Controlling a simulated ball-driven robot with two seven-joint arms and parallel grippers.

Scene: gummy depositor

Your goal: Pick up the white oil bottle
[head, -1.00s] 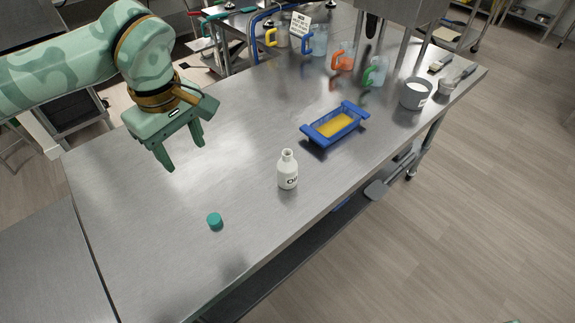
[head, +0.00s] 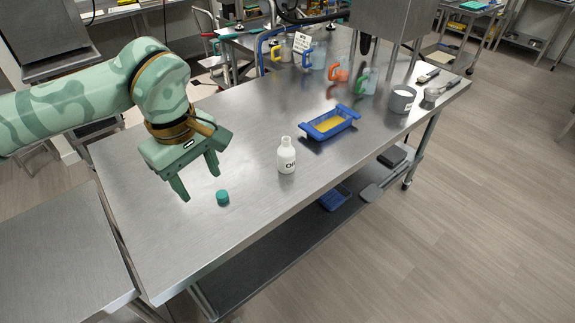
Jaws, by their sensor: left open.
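A teal cap (head: 222,197) lies on the table to the left of the bottle and nearer to me. My left gripper (head: 199,188) is open and empty. It hangs to the left of the bottle, clear of it, with its fingers pointing down and close to the cap in the picture. My right gripper is not in view.
A blue tray (head: 309,129) with yellow contents sits behind and right of the bottle. The table's near edge is clear.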

